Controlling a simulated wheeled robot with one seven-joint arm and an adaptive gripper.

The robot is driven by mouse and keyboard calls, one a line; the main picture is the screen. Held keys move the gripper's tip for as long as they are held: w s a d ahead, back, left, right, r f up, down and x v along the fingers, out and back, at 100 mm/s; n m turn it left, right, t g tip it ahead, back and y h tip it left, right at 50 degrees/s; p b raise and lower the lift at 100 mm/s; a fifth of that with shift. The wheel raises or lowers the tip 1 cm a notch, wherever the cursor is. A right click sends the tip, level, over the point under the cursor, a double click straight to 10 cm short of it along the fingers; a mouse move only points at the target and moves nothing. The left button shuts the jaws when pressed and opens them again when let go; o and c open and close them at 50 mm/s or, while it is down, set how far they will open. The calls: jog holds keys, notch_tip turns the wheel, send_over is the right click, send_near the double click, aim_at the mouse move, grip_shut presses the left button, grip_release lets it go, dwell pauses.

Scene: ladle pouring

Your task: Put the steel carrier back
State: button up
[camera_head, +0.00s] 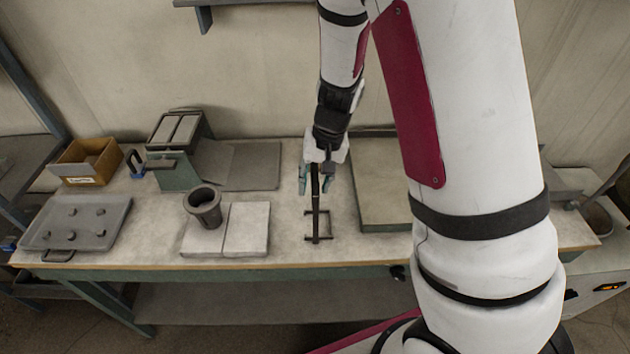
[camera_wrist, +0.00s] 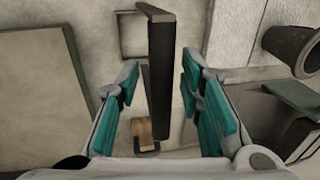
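The steel carrier (camera_head: 318,224) is a dark, thin frame with a tall upright and a square foot. It stands on the workbench right of the pale slabs. In the wrist view its dark bar (camera_wrist: 160,75) runs up between my fingers, with a square loop (camera_wrist: 131,36) at the top. My gripper (camera_head: 314,181) points down at the upper part of the carrier. Its teal-padded fingers are open on both sides of the bar, with visible gaps left and right. The carrier's upper end is partly hidden by my gripper in the head view.
A dark crucible (camera_head: 204,207) stands on two pale slabs (camera_head: 246,232) to the left. A framed flat panel (camera_head: 384,190) lies close on the right. A grey tray (camera_head: 77,224), a cardboard box (camera_head: 88,162) and a green-grey box-like unit (camera_head: 176,152) stand further left.

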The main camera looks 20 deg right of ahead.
notch_tip(320, 180, up, 12)
jog(key=d, duration=0.2)
jog(key=s+r+n+t+h, duration=0.1)
jog(key=s+r+t, duration=0.1)
jog(key=s+r, duration=0.5)
jog(key=s+a+r+n+t+h, duration=0.1)
jog(key=s+r+n+t, duration=0.1)
jog(key=s+r, duration=0.6)
jog(key=s+t, duration=0.1)
jog(key=s, duration=0.4)
jog(key=shift+s+r+n, duration=0.2)
jog(key=shift+r+n, duration=0.05)
jog(key=shift+n, duration=0.05)
